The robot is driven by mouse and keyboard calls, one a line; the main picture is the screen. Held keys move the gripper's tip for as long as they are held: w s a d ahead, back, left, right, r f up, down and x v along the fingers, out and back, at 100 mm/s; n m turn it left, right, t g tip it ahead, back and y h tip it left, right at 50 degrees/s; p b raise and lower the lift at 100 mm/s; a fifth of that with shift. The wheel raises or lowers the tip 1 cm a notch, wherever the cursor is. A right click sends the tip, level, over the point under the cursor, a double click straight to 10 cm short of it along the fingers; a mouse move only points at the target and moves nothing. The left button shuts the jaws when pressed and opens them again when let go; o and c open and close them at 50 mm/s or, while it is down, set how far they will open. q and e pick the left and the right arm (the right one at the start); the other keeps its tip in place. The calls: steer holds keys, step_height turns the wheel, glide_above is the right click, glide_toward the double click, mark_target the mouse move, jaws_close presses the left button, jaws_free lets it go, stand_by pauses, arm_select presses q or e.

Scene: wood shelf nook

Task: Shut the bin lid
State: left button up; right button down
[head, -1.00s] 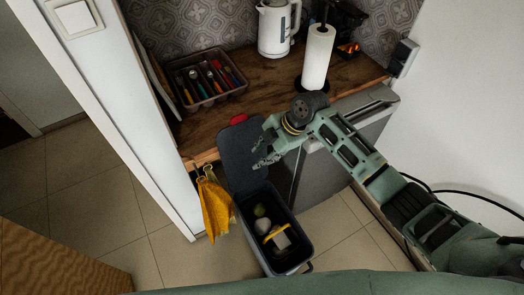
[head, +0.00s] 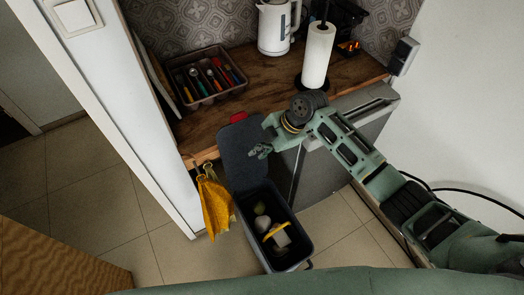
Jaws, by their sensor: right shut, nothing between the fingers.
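The dark grey bin (head: 270,258) stands on the floor in front of the counter, and several items lie inside it. Its lid (head: 240,165) is open and stands up at the bin's back edge, by the counter front. My right gripper (head: 257,152) is shut and empty at the right part of the lid, high over the bin's back end. I cannot tell whether its fingertips touch the lid. My left gripper is not in view.
A yellow cloth (head: 214,205) hangs left of the bin. The wooden counter (head: 262,85) holds a cutlery tray (head: 228,93), a white kettle (head: 273,28) and a paper towel roll (head: 317,57). A white wall edge (head: 150,150) rises at left. The tiled floor (head: 100,200) is clear.

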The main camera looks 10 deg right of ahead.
steer(key=c, duration=2.5)
jaws_free()
steer(key=o, duration=0.7)
steer(key=v, duration=1.2)
